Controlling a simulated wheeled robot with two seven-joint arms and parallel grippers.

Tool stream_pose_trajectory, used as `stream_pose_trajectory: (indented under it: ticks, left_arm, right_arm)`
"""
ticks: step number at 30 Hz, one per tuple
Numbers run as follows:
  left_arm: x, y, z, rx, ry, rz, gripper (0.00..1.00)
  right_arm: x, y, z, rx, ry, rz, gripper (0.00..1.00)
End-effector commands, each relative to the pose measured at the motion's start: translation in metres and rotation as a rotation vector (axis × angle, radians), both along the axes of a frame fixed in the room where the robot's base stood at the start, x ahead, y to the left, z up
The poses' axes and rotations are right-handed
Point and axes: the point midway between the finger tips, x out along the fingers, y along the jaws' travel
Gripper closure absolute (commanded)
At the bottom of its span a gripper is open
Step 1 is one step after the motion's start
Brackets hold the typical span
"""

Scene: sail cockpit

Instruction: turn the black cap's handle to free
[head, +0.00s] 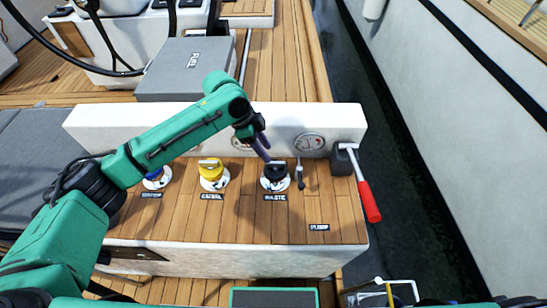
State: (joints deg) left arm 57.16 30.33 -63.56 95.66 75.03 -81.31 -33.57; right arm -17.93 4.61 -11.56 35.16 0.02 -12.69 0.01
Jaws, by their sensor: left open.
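The black cap (275,173) sits on a round white plate on the wooden deck, above a dark label that seems to read WASTE. A small pale strip shows across its top; I cannot clearly make out the handle's angle. My left gripper (264,152) comes in from the left, its dark fingers pointing down just above and behind the cap's upper left side. It is open and empty; I cannot tell whether it touches the cap. My right gripper is not in view.
A small dark lever (300,176) stands close right of the black cap. A white coaming (335,119) rises behind.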

Motion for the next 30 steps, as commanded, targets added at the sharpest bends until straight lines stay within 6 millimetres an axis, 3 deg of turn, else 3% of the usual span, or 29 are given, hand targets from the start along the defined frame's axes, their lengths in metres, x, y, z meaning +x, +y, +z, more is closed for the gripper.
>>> stream_pose_trajectory:
  ticks: [3,7,17,18,21,30]
  left_arm:
    - [-0.001,-0.012,-0.027,0.001,0.004,-0.002,0.55]
    - [-0.001,-0.021,-0.049,0.000,0.002,-0.001,0.55]
    - [0.000,-0.025,-0.059,0.000,-0.001,-0.001,0.55]
    - [0.000,-0.025,-0.059,0.000,-0.001,-0.001,0.63]
    - [0.000,-0.025,-0.059,0.000,-0.001,-0.001,1.00]
    - [0.000,-0.025,-0.058,0.000,-0.001,0.007,1.00]
  right_arm:
    - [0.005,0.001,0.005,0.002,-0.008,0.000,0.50]
    - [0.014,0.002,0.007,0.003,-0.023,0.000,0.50]
    - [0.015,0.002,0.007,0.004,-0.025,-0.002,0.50]
    - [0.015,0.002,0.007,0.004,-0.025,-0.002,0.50]
    - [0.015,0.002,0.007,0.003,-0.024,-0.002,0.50]
    - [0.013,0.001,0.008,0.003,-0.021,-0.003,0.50]
